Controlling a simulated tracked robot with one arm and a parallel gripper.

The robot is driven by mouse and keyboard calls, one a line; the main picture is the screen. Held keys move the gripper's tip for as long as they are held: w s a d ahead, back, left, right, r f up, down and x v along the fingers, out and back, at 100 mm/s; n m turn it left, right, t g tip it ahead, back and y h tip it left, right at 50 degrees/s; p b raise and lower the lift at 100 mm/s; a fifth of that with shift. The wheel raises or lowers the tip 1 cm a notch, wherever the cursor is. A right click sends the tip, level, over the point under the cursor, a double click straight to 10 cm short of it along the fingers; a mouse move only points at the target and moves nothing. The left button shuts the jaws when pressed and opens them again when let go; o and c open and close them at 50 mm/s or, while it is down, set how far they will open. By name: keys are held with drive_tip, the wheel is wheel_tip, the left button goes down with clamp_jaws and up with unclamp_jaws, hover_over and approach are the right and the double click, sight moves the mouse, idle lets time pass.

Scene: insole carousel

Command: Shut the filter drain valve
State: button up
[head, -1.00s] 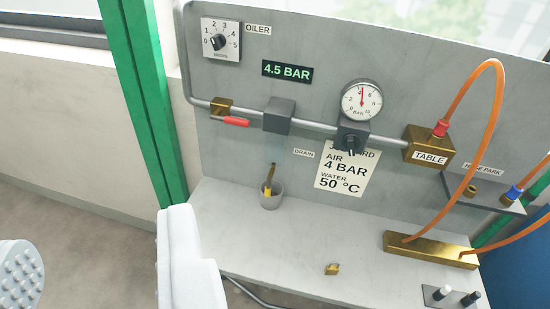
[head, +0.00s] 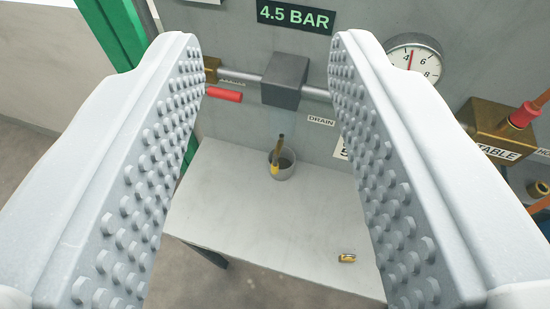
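The filter is a grey block (head: 285,80) on the pipe, with a faint clear bowl (head: 282,122) below it. Below the bowl, a small drain valve with a dark stem and yellow lever (head: 275,168) points down at the mouth of a grey cup (head: 285,172). I cannot tell whether the lever is inside the cup or in front of it. A "DRAIN" label (head: 321,120) is on the panel to its right. My gripper (head: 268,45) is wide open and empty. Its studded fingers frame the filter and drain in the picture, apart from them.
A red-handled valve (head: 222,94) sits left of the filter, close to the left finger in the picture. A gauge (head: 415,58) and brass table block (head: 495,130) are at right. A small brass padlock-like piece (head: 347,258) lies on the mostly clear bench (head: 240,220).

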drive_tip(key=w+a+f+m+t+y, duration=0.1)
drive_tip(key=w+a+f+y, duration=0.1)
drive_tip(key=w+a+f, duration=0.4)
drive_tip(key=w+a+f+y, duration=0.1)
drive_tip(key=w+a+f, duration=0.1)
drive_tip(key=w+f, duration=0.45)
drive_tip(key=m+h+p, duration=0.1)
drive_tip(key=m+h, duration=0.4)
drive_tip(key=h, duration=0.7)
approach(272, 168)
drive_tip(key=shift+g, duration=0.3)
drive_tip(key=x, duration=0.3)
drive_tip(key=b+x, duration=0.1)
drive_tip(key=x, duration=0.7)
drive_tip(key=shift+w+r+b, duration=0.15)
drive_tip(key=shift+r+b, duration=0.1)
drive_tip(key=shift+b, duration=0.1)
